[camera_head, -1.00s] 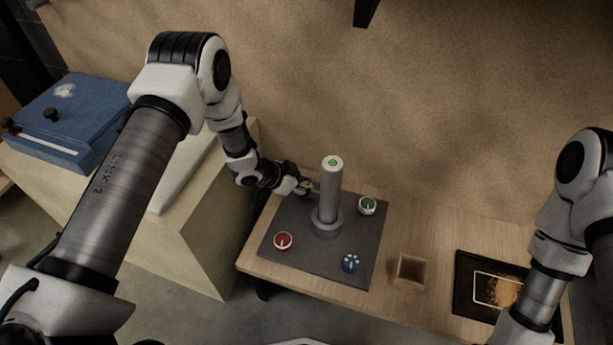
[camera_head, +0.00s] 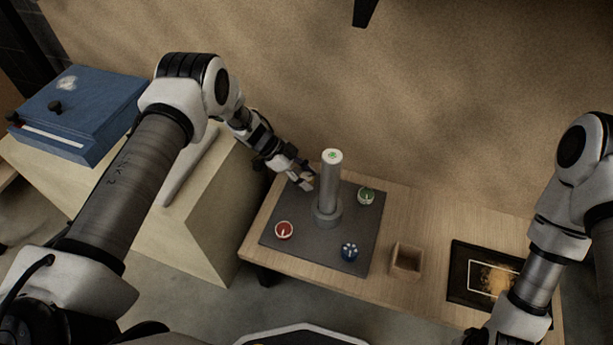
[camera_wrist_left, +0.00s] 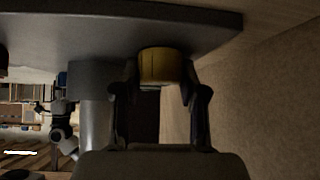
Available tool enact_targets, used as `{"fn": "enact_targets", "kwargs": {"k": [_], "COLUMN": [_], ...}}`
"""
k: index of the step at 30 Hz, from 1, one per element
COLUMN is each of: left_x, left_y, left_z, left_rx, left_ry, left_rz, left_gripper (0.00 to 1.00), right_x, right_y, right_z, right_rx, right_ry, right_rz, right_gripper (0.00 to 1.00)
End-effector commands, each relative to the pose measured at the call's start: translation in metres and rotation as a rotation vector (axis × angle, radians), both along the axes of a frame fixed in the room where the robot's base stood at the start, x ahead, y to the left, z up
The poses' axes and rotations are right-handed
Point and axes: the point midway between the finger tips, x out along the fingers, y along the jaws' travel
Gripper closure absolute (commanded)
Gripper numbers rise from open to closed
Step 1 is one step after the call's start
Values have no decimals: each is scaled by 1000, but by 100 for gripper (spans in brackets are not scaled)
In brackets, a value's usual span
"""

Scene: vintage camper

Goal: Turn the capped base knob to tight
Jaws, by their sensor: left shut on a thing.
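A dark grey board (camera_head: 300,252) lies on the wooden table with a grey post (camera_head: 329,190) upright on it. The post has a white top with a green mark. A red knob (camera_head: 284,230), a blue knob (camera_head: 349,252) and a green knob (camera_head: 366,195) sit around it. My left gripper (camera_head: 303,184) is at the board's far-left part, beside the post. In the left wrist view its fingers (camera_wrist_left: 160,88) are shut on a yellow knob (camera_wrist_left: 160,66) at the board. The fingers mostly hide this knob in the head view. My right gripper is out of view.
A small open wooden box (camera_head: 406,262) and a dark framed tray (camera_head: 470,262) stand to the right. A blue case (camera_head: 80,110) rests on a pale cabinet at the left. The wall rises behind the table.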

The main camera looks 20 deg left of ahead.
Motion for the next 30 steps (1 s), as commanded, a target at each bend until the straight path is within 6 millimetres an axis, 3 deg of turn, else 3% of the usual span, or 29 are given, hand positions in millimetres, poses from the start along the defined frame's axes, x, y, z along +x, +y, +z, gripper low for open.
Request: {"fn": "enact_targets", "kwargs": {"k": [12, 13, 15, 25, 30], "left_x": [0, 0, 0, 0, 1], "left_y": [0, 0, 0, 0, 0], "left_z": [0, 0, 0, 2, 27], "left_rx": [0, 0, 0, 0, -1], "left_ry": [0, 0, 0, -1, -3], "left_rz": [-8, -8, -8, -8, -7], "left_gripper": [93, 55, 33, 33, 33], "right_x": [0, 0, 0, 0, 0], "right_y": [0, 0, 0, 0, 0], "right_z": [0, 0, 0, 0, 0], "right_rx": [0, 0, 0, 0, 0], "right_ry": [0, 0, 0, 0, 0], "right_rz": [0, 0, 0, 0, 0], "right_gripper": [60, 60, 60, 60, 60]}}
